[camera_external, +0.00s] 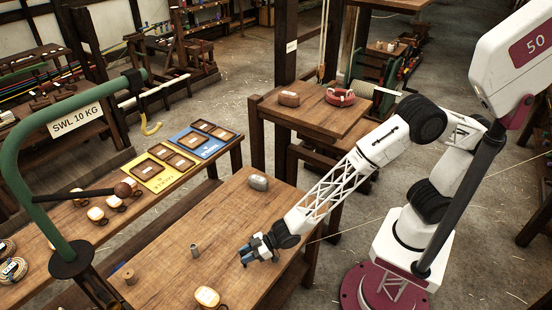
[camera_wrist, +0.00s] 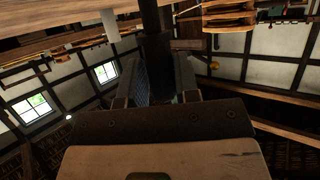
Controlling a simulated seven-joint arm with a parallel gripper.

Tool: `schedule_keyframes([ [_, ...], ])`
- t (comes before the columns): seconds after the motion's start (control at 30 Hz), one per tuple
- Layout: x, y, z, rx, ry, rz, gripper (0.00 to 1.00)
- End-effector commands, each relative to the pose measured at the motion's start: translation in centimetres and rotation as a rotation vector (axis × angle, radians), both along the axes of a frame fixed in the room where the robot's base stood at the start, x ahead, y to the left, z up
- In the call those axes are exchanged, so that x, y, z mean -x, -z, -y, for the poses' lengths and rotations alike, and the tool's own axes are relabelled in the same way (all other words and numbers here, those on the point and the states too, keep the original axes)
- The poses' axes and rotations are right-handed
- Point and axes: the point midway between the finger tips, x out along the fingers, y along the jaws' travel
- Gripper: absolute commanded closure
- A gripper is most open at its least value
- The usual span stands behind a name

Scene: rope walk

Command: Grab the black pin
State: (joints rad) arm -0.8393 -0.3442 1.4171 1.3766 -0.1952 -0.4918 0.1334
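I cannot make out a clearly black pin on the bench (camera_external: 175,235) in the external view. A small dark grey upright cylinder (camera_external: 194,250) stands on the bench, left of my gripper and apart from it. My gripper (camera_external: 245,256) is low over the bench's right side, pointing left. In the wrist view its two fingers (camera_wrist: 163,82) are apart. A dark upright shape (camera_wrist: 157,45) shows between them; I cannot tell whether it is a near object or a post behind. No grip on anything is visible.
A grey block (camera_external: 258,183), a wooden spool (camera_external: 128,275) and a pale yellow-topped object (camera_external: 207,297) are on the bench. A green crane arm (camera_external: 22,150) stands at left. Yellow (camera_external: 152,174) and blue (camera_external: 200,144) trays lie behind.

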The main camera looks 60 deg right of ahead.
Motion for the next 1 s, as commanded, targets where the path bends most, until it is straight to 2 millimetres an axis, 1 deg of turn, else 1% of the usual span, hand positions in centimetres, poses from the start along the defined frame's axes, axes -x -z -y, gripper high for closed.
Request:
schedule_keyframes([
  [0.03,0.0,0.0,0.0,0.000,0.000,0.000,0.78],
  [0.17,0.0,0.0,0.0,0.000,0.000,0.000,0.98],
  [0.2,0.0,0.0,0.0,0.000,0.000,0.000,1.00],
  [0.47,0.0,-0.1,0.0,-0.001,0.000,0.001,1.00],
  [0.63,0.0,-0.6,0.0,-0.001,0.000,0.001,1.00],
  [0.83,0.0,-2.3,0.0,-0.003,-0.001,0.001,1.00],
  [0.93,0.0,-3.8,-0.1,-0.003,-0.001,0.002,1.00],
  [1.0,0.6,-3.7,0.6,0.000,-0.001,0.000,1.00],
])
